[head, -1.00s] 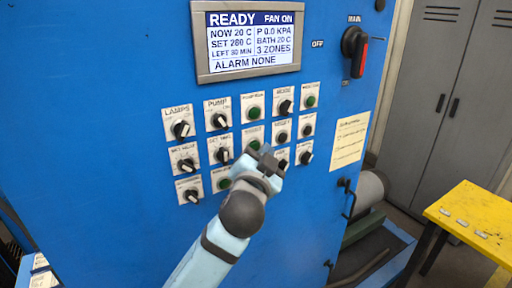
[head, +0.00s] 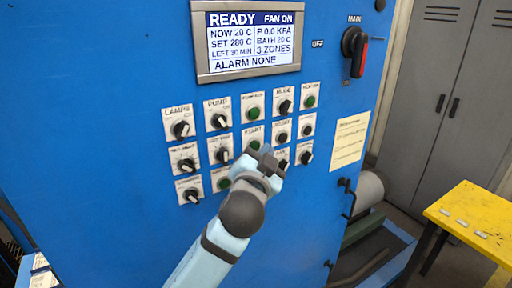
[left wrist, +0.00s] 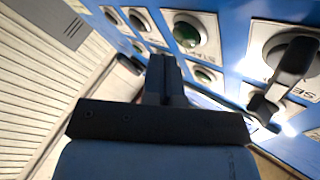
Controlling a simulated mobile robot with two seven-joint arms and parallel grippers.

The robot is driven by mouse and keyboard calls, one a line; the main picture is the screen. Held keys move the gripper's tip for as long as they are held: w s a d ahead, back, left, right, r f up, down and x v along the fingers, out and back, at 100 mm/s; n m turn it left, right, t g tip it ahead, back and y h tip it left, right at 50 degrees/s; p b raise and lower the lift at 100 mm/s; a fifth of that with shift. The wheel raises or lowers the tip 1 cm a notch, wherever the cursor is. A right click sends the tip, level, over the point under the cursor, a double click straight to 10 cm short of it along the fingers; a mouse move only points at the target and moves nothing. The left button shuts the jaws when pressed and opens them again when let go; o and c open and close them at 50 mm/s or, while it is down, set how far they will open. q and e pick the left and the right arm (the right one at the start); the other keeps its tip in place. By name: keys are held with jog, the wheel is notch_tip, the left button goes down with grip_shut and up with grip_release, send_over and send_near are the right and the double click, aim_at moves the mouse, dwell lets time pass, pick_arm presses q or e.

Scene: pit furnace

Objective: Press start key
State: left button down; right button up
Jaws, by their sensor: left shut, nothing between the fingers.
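The start key is a green button (head: 254,144) under a START label, in the middle row of the blue panel in the head view. In the left wrist view a green button (left wrist: 187,35) beside a partly readable label that looks like START shows just beyond the fingers. My left gripper (head: 265,152) is shut and empty, its tips at the lower edge of the start key in the head view. I cannot tell whether they touch it. The display (head: 249,40) reads READY, FAN ON and ALARM NONE. My right gripper is not in view.
Several knobs surround the key, such as the lamps knob (head: 181,129) and the pump knob (head: 219,121). A red-handled main switch (head: 355,52) is at upper right. A yellow table (head: 475,215) and grey lockers (head: 445,90) stand to the right.

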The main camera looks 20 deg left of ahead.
pick_arm(q)
jog(key=shift+w+a, duration=0.25)
jog(key=shift+a, duration=0.1)
jog(key=shift+w+a, duration=0.25)
jog(key=shift+a, duration=0.05)
dwell(0.8)
jog(key=shift+d, duration=0.1)
jog(key=shift+s+d+p, duration=0.3)
jog(key=shift+s+d, duration=0.2)
jog(key=shift+d, duration=0.05)
jog(key=shift+s+d, duration=0.8)
jog(key=shift+d, duration=0.2)
jog(key=shift+s+d, duration=0.75)
jog(key=shift+d, duration=0.2)
jog(key=shift+f, duration=0.1)
